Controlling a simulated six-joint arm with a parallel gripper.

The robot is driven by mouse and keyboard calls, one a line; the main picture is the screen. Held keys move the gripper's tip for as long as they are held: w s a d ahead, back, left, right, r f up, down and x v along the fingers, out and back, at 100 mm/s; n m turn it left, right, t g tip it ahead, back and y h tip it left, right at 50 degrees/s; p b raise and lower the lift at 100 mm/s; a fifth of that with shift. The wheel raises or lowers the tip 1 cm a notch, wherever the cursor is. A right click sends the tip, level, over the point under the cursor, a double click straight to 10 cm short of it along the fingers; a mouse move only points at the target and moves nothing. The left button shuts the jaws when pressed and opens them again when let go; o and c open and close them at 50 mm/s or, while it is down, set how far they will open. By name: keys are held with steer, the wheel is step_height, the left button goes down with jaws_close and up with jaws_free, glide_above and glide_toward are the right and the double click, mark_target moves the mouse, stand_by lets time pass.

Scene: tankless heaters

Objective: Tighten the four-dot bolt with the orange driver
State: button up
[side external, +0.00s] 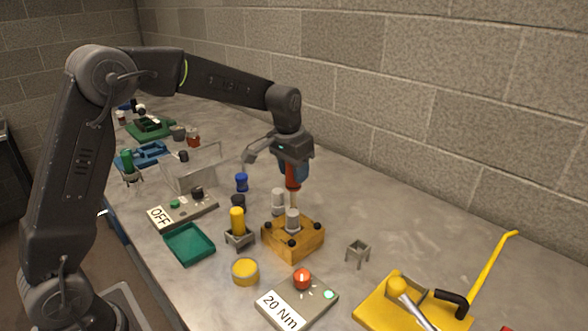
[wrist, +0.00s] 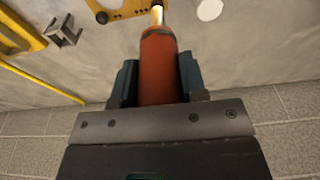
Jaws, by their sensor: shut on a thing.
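My gripper (side external: 292,174) is shut on the orange driver (side external: 292,183), which hangs upright with its shaft pointing down. In the wrist view the driver's orange handle (wrist: 160,68) sits between both jaws, and its pale shaft runs toward the block's edge (wrist: 128,10). In the side view the driver is above the yellow-orange block (side external: 281,243), which has black knobs at its corners and a grey cylinder (side external: 292,219) on top. The shaft's lower end is by this cylinder; I cannot tell whether it touches a bolt. No four-dot mark can be made out.
A yellow driver (side external: 237,220) stands in a holder left of the block; an empty holder (side external: 358,249) stands right. A "20 Nm" box (side external: 297,305) with red dome and green light is in front. An "OFF" box (side external: 183,213), green tray (side external: 189,244) and yellow fixture (side external: 375,306) lie around.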

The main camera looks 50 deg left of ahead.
steer(key=shift+f, duration=0.6)
stand_by(1.6)
steer(key=shift+r, duration=3.65)
